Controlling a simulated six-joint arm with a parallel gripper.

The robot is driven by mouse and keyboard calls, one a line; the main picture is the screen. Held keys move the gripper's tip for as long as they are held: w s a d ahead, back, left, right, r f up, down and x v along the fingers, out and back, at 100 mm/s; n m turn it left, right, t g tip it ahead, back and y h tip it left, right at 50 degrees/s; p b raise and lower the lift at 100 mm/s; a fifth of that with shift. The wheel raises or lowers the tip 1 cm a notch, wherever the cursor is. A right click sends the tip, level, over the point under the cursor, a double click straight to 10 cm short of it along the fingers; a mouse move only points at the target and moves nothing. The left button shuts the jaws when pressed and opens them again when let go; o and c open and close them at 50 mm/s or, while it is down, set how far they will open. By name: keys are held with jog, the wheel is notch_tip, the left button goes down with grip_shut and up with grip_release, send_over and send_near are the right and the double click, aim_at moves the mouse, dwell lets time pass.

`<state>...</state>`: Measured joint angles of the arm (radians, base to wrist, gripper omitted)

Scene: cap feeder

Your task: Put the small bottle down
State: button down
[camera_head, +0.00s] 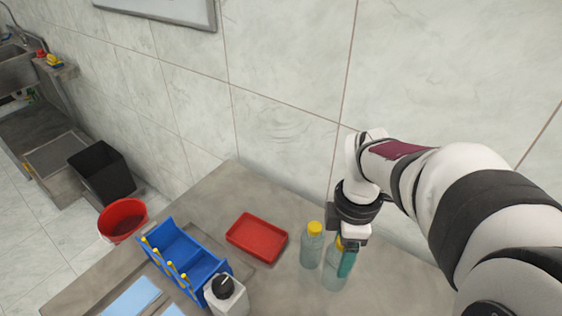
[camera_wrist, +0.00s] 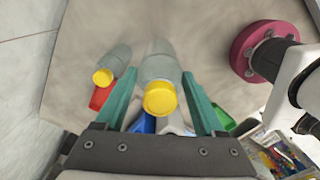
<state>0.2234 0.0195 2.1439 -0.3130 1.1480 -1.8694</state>
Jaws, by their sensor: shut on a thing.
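A clear bottle with a yellow cap (camera_head: 333,278) is upright between the teal fingers of my gripper (camera_head: 346,262), at the right of the table. In the wrist view this bottle (camera_wrist: 160,68) stands between the fingers of my gripper (camera_wrist: 159,75), its yellow cap towards the camera. My gripper is shut on it. Whether its base touches the table, I cannot tell. A second clear bottle with a yellow cap (camera_head: 311,249) stands on the table just left of the held one. It also shows left of the fingers in the wrist view (camera_wrist: 114,62).
The grey table (camera_head: 215,195) holds a shallow red tray (camera_head: 257,237), a blue rack (camera_head: 178,248) with yellow-tipped pegs, and a white bottle with a black top (camera_head: 228,302). The tiled wall (camera_head: 285,130) is close behind. Bare table lies around the tray.

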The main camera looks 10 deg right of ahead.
jog(key=w+a+r, duration=0.5)
jog(key=w+r, duration=0.5)
jog(key=w, duration=0.2)
jog(key=w+a+f+n, duration=0.25)
jog(key=a+n, duration=0.25)
jog(key=a, duration=0.4)
jog(key=w+a+f+n, duration=0.1)
jog(key=a+f+n, duration=0.25)
jog(key=a, duration=0.55)
jog(key=a+f+n, duration=0.1)
jog(key=a+f, duration=1)
jog(key=a, duration=0.1)
jog(key=shift+s+a+f, duration=0.15)
jog(key=shift+s+a, duration=0.1)
jog(key=shift+s, duration=0.15)
